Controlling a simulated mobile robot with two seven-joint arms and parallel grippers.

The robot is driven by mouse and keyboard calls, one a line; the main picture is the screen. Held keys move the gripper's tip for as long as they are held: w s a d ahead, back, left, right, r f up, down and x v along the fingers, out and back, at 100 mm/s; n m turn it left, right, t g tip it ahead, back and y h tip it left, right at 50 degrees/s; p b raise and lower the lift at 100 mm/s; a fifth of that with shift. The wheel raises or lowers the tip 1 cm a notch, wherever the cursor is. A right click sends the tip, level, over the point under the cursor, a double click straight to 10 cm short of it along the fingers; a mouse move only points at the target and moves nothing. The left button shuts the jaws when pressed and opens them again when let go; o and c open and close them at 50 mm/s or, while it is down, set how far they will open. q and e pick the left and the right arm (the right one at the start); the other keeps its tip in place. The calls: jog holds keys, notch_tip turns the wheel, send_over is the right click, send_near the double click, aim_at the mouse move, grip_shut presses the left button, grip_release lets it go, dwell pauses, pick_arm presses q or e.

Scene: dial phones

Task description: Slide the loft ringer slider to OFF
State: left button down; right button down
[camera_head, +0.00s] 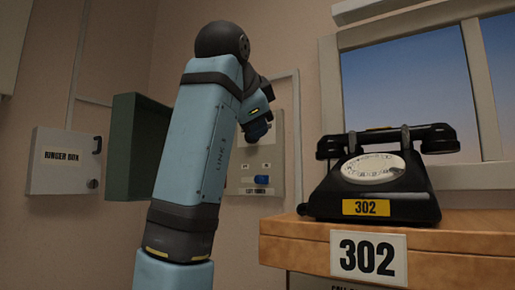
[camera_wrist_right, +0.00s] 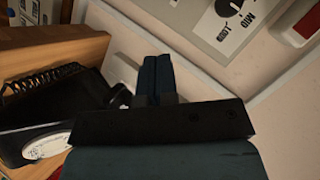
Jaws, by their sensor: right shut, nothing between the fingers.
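The loft ringer panel (camera_head: 272,155) is a pale plate on the back wall, partly hidden by my right arm. Its blue slider knob (camera_head: 262,180) sits low on the plate, above a small dark label. The slider's end markings are too small to read. My right gripper (camera_head: 257,132) is in front of the panel's upper part, above the knob, and looks apart from it. In the wrist view its dark blue fingers (camera_wrist_right: 155,75) are together with nothing between them. The slider knob is not recognisable in that view. My left gripper is not in view.
A black dial phone (camera_head: 375,175) stands on a wooden shelf (camera_head: 285,228) to the right, below a window. The wrist view shows a plate with a dial (camera_wrist_right: 235,22) beyond the fingers.

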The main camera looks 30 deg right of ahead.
jog(key=p, duration=0.1)
send_near(265, 179)
jog(key=d, duration=0.3)
jog(key=shift+w+d+f+p, duration=0.2)
jog(key=shift+w+f+p, duration=0.05)
jog(key=shift+w+f, duration=0.3)
jog(key=shift+w+d+f+p, duration=0.25)
jog(key=shift+w+f, duration=0.15)
jog(key=shift+w, duration=0.1)
jog(key=shift+w+a+f, duration=0.15)
jog(key=shift+w+f, duration=0.15)
jog(key=shift+w, duration=0.05)
